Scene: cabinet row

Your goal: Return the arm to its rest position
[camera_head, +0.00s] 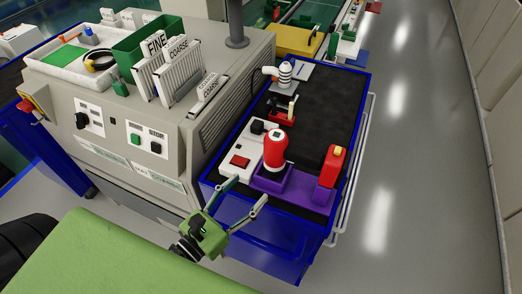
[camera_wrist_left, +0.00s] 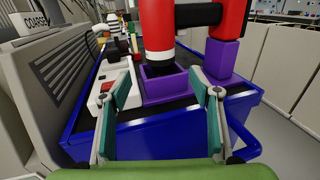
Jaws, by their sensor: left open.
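My left gripper (camera_head: 246,199) is open and empty at the near edge of the blue cart (camera_head: 268,240). Its two fingers also show spread apart in the left wrist view (camera_wrist_left: 162,112). A red tool with a white band (camera_head: 276,148) stands upright in a purple holder (camera_head: 271,181) just beyond the fingers, apart from them. The tool also shows large at the top of the left wrist view (camera_wrist_left: 158,25). My right gripper is not in view.
A grey machine (camera_head: 165,180) with buttons and label cards stands left of the cart. A white box with a red button (camera_head: 240,160) is beside the purple holder. A striped bottle (camera_head: 285,74) stands farther back on the cart. The floor (camera_head: 415,170) to the right is clear.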

